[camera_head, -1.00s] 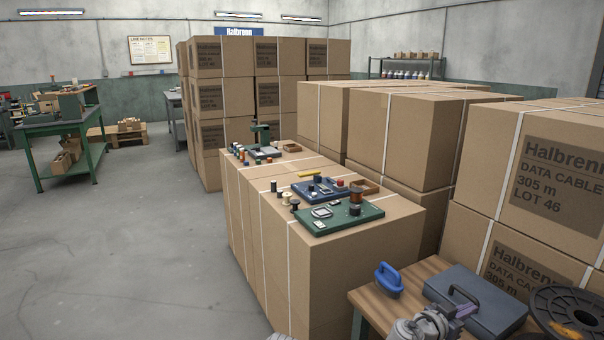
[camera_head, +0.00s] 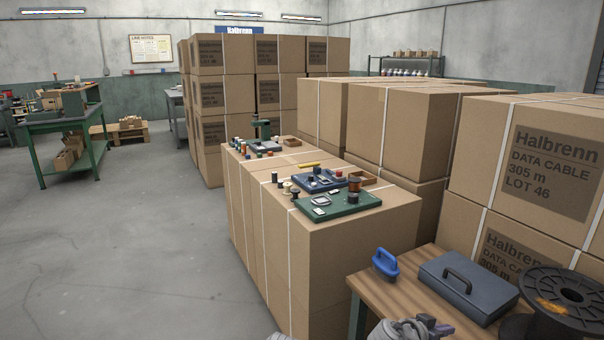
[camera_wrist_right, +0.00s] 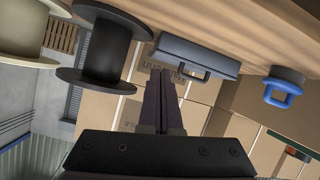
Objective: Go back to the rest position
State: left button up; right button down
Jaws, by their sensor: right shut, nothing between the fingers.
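My right gripper (camera_head: 432,325) shows at the bottom edge of the head view, left of the black reel and in front of the wooden bench (camera_head: 400,292). In the right wrist view its dark fingers (camera_wrist_right: 163,78) are together, with nothing between them. The blue-grey toolbox (camera_head: 468,286) lies just beyond it and also shows in the wrist view (camera_wrist_right: 190,55). My left gripper is not in view.
A blue-handled tool (camera_head: 386,263) and a large black reel (camera_head: 565,295) are on the bench. The wrist view also shows a pale reel (camera_wrist_right: 22,30). Stacked cartons (camera_head: 540,165) rise behind the bench. Open floor (camera_head: 130,250) lies left.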

jog(key=s+a+f+n+g+y+b, duration=0.35)
jog(key=a+f+n+y, duration=0.2)
jog(key=a+f, duration=0.85)
jog(key=s+a+f+n+g+y+b, duration=0.1)
jog(key=s+a+f+n+y+b, duration=0.15)
jog(key=s+a+n, duration=0.35)
jog(key=s+a+f+n+g+y+b, duration=0.1)
jog(key=s+a+f+n+g+y, duration=0.2)
jog(key=a, duration=0.6)
notch_tip(320, 180, up, 35)
jog(key=m+t+p, duration=0.1)
jog(key=p, duration=3.5)
jog(key=shift+d+h, duration=0.25)
jog(key=shift+h, duration=0.05)
